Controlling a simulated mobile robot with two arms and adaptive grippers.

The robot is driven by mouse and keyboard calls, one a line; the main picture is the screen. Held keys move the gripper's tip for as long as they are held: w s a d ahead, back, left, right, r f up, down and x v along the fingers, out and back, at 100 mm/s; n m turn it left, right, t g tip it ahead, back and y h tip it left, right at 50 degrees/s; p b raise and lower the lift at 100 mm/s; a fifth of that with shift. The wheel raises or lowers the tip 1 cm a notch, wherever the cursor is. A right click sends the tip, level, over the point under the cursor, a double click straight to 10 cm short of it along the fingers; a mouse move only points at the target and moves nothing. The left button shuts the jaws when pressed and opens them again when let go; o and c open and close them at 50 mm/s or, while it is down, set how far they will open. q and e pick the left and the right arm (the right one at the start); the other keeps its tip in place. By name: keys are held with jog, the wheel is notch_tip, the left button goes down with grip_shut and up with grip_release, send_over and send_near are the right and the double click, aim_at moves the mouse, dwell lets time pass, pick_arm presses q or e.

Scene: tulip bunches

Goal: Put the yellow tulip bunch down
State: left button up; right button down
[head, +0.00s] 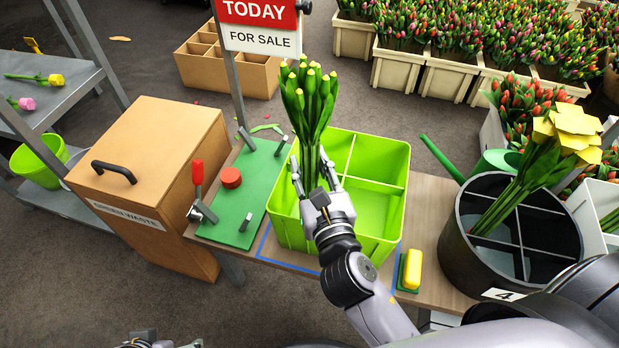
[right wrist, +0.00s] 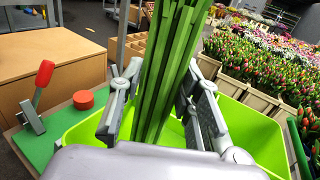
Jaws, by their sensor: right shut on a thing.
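The yellow tulip bunch (head: 308,100), green stems with small yellow-tipped buds, stands upright in my right gripper (head: 312,172). The gripper's fingers are closed around its stems, which also show in the right wrist view (right wrist: 168,75). The bunch is over the left part of a bright green divided crate (head: 372,142). The lower stem ends are hidden by the gripper, so I cannot tell whether they touch the crate floor. A small part of my left gripper (head: 150,342) shows at the bottom edge; its jaws cannot be made out.
A black bucket (head: 455,245) marked 4, holding larger yellow flowers (head: 568,130), stands right. A green board (head: 240,195) with a red-handled lever (head: 198,175) and the sale sign (head: 262,38) are left of the crate. A brown waste box (head: 150,150) stands further left. The crate's right compartments look empty.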

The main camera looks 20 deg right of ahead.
aim_at(312, 183)
notch_tip(312, 183, down, 3)
jog(key=shift+r+b, duration=0.15)
jog(key=shift+b, duration=0.5)
pick_arm(q)
jog(key=w+d+r+t+h, duration=0.1)
jog(key=w+d+r+t, duration=0.1)
jog(key=w+t, duration=0.2)
jog(key=shift+w+d, duration=0.15)
jog(key=shift+w, duration=1.55)
jog(key=shift+w, duration=0.15)
pick_arm(e)
jog(key=c, duration=1.2)
grip_release()
jog(key=shift+f, duration=0.2)
pick_arm(q)
jog(key=shift+d+r, duration=0.1)
pick_arm(e)
jog(key=shift+o, duration=0.2)
jog(key=shift+r, duration=0.15)
